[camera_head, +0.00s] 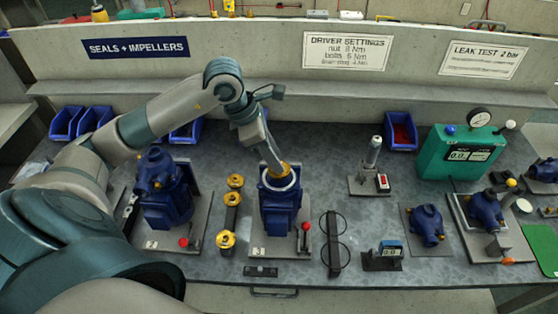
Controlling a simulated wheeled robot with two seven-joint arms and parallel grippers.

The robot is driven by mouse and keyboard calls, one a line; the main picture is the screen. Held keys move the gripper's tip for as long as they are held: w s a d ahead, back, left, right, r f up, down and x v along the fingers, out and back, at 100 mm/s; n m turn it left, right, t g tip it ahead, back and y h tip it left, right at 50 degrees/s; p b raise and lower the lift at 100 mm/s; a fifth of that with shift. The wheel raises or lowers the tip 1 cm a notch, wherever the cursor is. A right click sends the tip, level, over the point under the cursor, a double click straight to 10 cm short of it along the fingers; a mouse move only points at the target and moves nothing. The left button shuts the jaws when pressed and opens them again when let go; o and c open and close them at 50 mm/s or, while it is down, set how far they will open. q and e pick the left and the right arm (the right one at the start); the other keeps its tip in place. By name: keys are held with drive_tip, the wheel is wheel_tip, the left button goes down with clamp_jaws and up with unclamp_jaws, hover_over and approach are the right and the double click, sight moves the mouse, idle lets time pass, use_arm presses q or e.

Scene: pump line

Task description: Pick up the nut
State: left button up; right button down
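My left arm comes in from the left and reaches over the middle blue pump body (280,210). My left gripper (277,168) points down into the pump's open top, inside a pale ring (280,178). A brass-yellow part (285,167) shows at the gripper's tip. I cannot tell whether it is the nut or an impeller, or whether the fingers hold it. The fingertips are too small and partly hidden to read. No separate nut can be made out. My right gripper is not in view.
Brass impellers (235,181) stand on a dark rack (231,212) left of the middle pump. Another blue pump (163,190) stands further left. A driver (374,152) stands upright at the right. The green leak tester (462,152) and blue bins (402,131) are behind.

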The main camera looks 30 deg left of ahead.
use_arm(q)
drive_tip(key=shift+f+b, duration=0.25)
drive_tip(key=shift+b, duration=0.3)
idle(0.9)
clamp_jaws()
